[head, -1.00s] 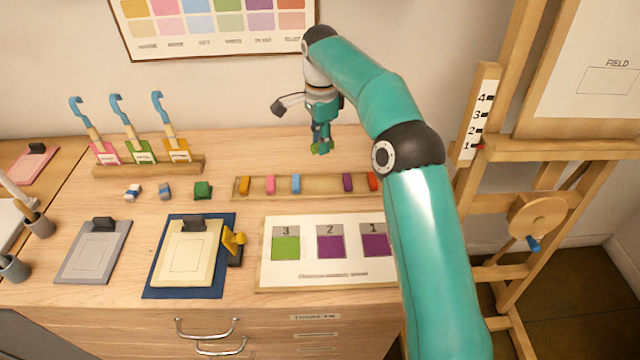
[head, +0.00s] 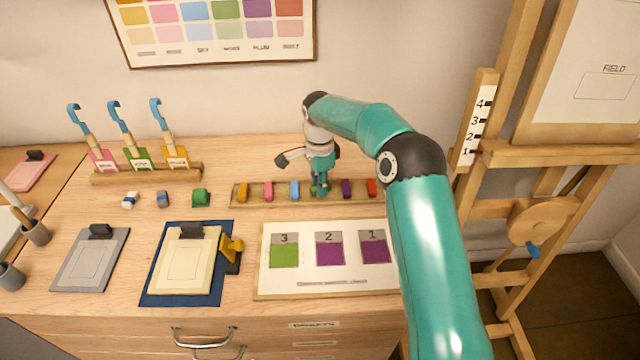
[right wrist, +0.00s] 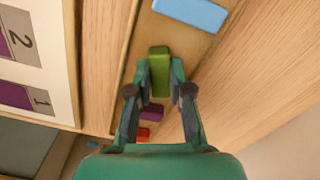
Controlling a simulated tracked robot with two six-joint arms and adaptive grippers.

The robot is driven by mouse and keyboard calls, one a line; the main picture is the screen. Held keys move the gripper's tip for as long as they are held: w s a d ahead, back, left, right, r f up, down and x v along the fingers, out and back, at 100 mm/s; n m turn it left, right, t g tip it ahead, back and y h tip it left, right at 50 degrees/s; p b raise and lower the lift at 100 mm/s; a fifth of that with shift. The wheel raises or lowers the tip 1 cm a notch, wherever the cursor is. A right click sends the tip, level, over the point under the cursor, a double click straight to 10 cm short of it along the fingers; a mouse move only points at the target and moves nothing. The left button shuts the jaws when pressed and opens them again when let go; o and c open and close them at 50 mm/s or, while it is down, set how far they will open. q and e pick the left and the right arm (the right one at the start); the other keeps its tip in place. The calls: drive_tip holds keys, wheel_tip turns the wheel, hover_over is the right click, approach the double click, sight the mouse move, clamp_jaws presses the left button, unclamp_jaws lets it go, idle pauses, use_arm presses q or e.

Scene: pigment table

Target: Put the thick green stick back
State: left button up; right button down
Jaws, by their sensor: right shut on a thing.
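My right gripper (head: 319,191) is shut on the thick green stick (right wrist: 159,60), seen between its fingertips in the right wrist view. In the head view the gripper points down at the long wooden tray (head: 256,193), in the gap between the blue stick (head: 295,190) and the purple stick (head: 346,188). The green stick is over or in that gap; I cannot tell whether it touches the tray floor. An orange stick (head: 243,192), a pink stick (head: 268,190) and a red stick (head: 371,187) also lie in the tray. My left gripper is not in view.
A white card (head: 330,282) with numbered swatches lies in front of the tray. A green block (head: 201,198) and two small blocks lie to the left. A rack (head: 150,175) with blue-hooked tools stands behind them. An easel (head: 520,150) stands at the right.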

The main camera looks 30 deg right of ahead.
drive_tip(key=shift+f, duration=0.15)
drive_tip(key=c, duration=1.1)
unclamp_jaws()
drive_tip(key=shift+o, duration=0.2)
drive_tip(key=shift+r, duration=0.2)
wheel_tip(320, 180, up, 12)
drive_tip(key=shift+p, duration=0.3)
